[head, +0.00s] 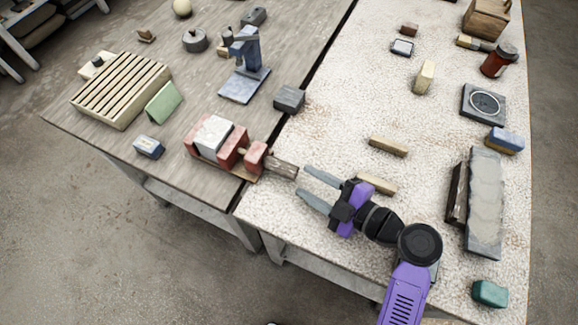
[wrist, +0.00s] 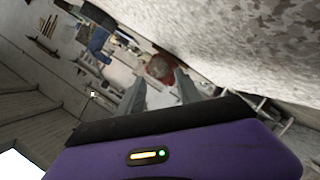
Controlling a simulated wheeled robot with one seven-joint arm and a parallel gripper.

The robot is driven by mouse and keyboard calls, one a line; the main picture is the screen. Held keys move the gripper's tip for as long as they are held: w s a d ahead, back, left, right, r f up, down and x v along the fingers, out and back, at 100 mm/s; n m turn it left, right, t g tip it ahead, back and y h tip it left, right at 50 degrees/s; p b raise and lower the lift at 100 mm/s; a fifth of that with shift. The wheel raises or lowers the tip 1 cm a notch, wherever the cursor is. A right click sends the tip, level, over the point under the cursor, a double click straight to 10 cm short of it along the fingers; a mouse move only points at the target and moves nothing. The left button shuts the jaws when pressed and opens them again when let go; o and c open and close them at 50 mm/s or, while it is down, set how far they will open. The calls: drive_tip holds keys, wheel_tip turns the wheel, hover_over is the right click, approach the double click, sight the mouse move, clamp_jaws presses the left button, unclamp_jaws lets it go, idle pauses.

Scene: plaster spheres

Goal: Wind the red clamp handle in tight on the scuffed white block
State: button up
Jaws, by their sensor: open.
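The scuffed white block (head: 213,134) sits between the red jaws of a clamp (head: 232,147) near the front edge of the wooden table. Right of that jaw is another red piece (head: 256,156), with a dark brown grip (head: 283,168) pointing right. My gripper (head: 302,180) is open and empty over the pale table, its fingers pointing left at the grip's end. The grip's tip is close to the fingertips; I cannot tell whether they touch. In the wrist view, a round red shape (wrist: 159,67) shows between the fingertips; its contact with them is unclear.
A dark grey block (head: 289,99) lies behind the clamp, and a blue stand (head: 245,65) further back. Two small wooden bars, one of them a tan bar (head: 388,146), lie near my arm. A long grey slab (head: 486,205) lies at right. A dark gap separates the tables.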

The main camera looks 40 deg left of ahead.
sight(295, 175)
drive_tip(key=p+x, duration=0.1)
drive_tip(key=x, duration=0.5)
drive_tip(key=shift+r+p, duration=0.1)
drive_tip(key=shift+p, duration=0.2)
drive_tip(key=shift+a+f, duration=0.3)
drive_tip(key=shift+a, duration=0.35)
clamp_jaws()
